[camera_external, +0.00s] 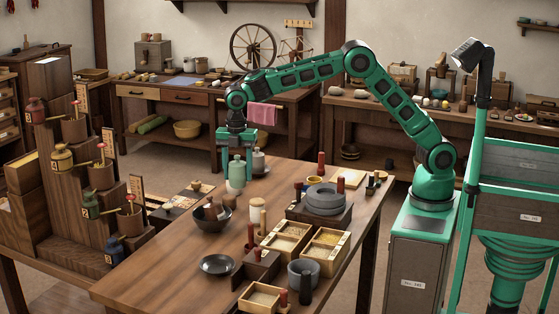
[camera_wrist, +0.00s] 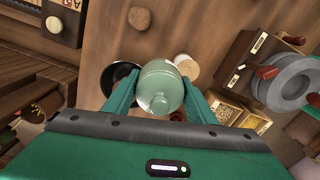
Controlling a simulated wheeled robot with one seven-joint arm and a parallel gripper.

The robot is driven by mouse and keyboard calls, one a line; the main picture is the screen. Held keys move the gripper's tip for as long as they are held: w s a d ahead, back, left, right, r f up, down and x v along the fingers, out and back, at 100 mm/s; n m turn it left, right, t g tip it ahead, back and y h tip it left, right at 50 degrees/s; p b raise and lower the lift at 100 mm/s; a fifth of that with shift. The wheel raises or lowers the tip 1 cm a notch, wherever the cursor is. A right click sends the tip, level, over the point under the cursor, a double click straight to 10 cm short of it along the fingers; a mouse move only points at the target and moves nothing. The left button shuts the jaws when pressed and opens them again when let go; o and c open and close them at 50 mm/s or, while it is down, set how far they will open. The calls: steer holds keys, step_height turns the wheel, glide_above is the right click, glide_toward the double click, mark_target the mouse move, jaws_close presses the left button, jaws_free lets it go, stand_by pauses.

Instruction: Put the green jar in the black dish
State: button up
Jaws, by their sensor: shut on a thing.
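The green jar (camera_external: 236,174) is pale green with a rounded lid and is between the fingers of my gripper (camera_external: 236,166). My gripper is shut on it near the far left edge of the table, and the jar appears to be above the tabletop. In the wrist view the jar (camera_wrist: 158,90) fills the space between the fingertips (camera_wrist: 160,92). The black dish (camera_external: 216,265) is shallow and appears empty, near the table's front left edge, nearer the camera than my gripper. A dark round vessel (camera_wrist: 115,76) is partly hidden by the jar in the wrist view; I cannot tell which one.
A dark bowl (camera_external: 210,218) with a brown thing in it stands between jar and dish. A cream canister (camera_external: 257,211) is right of it. A grey quern (camera_external: 325,200), grain boxes (camera_external: 286,240) and a grey pot (camera_external: 303,275) crowd the right. A grey jar (camera_external: 259,161) stands behind.

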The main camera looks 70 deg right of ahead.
steer(key=s+a+r+n, duration=0.1)
steer(key=s+a+n, duration=0.1)
steer(key=s+a, duration=0.7)
steer(key=s+a+n, duration=0.2)
steer(key=s+a, duration=0.3)
steer(key=a, duration=0.8)
steer(key=s+a+r+n, duration=0.1)
steer(key=s+a+n, duration=0.1)
steer(key=s+a, duration=0.7)
glide_toward(230, 265)
steer(key=shift+f, duration=0.9)
steer(key=shift+f, duration=0.6)
steer(key=o, duration=1.3)
steer(key=shift+o, duration=0.2)
step_height(230, 265, up, 13)
steer(key=shift+r, duration=0.1)
